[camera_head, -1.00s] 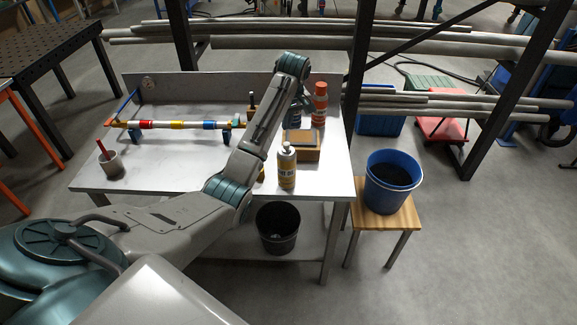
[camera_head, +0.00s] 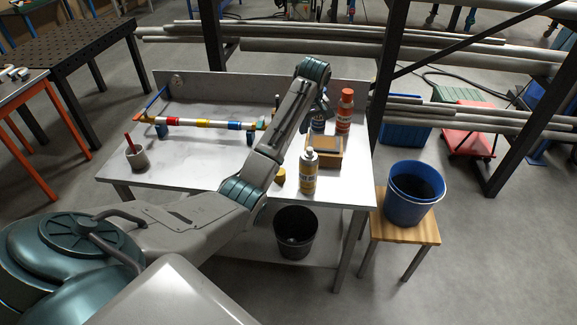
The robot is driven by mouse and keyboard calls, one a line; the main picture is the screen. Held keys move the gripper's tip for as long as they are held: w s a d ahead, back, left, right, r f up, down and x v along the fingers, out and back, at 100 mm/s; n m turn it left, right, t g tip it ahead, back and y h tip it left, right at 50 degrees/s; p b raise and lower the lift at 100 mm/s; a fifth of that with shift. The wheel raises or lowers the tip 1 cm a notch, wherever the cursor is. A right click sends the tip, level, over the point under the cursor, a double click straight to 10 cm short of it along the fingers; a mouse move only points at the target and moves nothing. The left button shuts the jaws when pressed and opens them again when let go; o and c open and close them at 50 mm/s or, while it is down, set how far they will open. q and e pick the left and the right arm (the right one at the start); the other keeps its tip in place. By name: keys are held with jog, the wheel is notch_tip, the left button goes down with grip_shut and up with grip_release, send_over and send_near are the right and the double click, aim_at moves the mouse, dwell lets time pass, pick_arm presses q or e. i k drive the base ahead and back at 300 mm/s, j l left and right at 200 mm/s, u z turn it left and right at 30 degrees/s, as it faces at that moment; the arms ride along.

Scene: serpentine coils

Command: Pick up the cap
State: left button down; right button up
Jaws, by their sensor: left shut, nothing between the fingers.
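A small yellow cap (camera_head: 279,175) lies on the white worktable (camera_head: 190,180), just left of the foot of a cream and yellow bottle (camera_head: 308,172). My left gripper (camera_head: 326,108) hangs from the wrist above the back right of the table, away from the cap. It is small and partly lost against the bottles behind it, and it appears shut and empty. My left forearm passes just left of the cap. My right gripper is not in view.
A red-orange bottle (camera_head: 344,112) and a wooden box (camera_head: 326,160) stand near my left gripper. A pipe with coloured bands (camera_head: 203,123) lies across supports. A grey cup (camera_head: 137,158) stands left. A blue bucket (camera_head: 410,205) sits on a stool.

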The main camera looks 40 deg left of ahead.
aim_at(280, 178)
jog(key=u, duration=1.25)
